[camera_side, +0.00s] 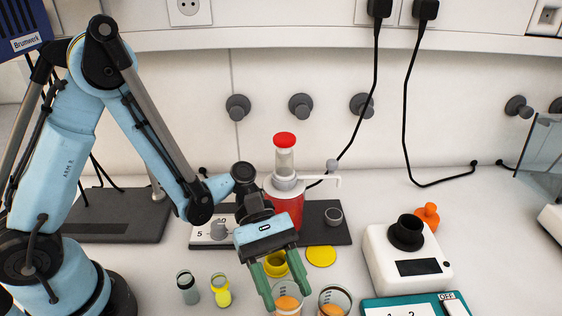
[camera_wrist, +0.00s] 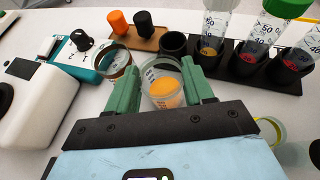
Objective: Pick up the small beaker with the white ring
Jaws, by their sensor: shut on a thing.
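A small clear beaker (camera_side: 287,302) with orange juice in its bottom stands at the lower middle of the side view, its lower part cut off by the frame edge. It also shows in the wrist view (camera_wrist: 163,90), with a pale ring at its rim and printed marks on its wall. My gripper (camera_side: 289,300) reaches down over it, and its green fingers are shut on the beaker from both sides. Whether its base touches the table cannot be seen. A second beaker (camera_side: 334,299) with a brownish rim stands close by on the right; it is left of my fingers in the wrist view (camera_wrist: 114,63).
A white device with a black cup (camera_side: 408,255) and a teal device (camera_side: 415,303) stand to the right. Behind is a dark board with a red juicer (camera_side: 286,208). A dark rack (camera_wrist: 250,62) holds tubes.

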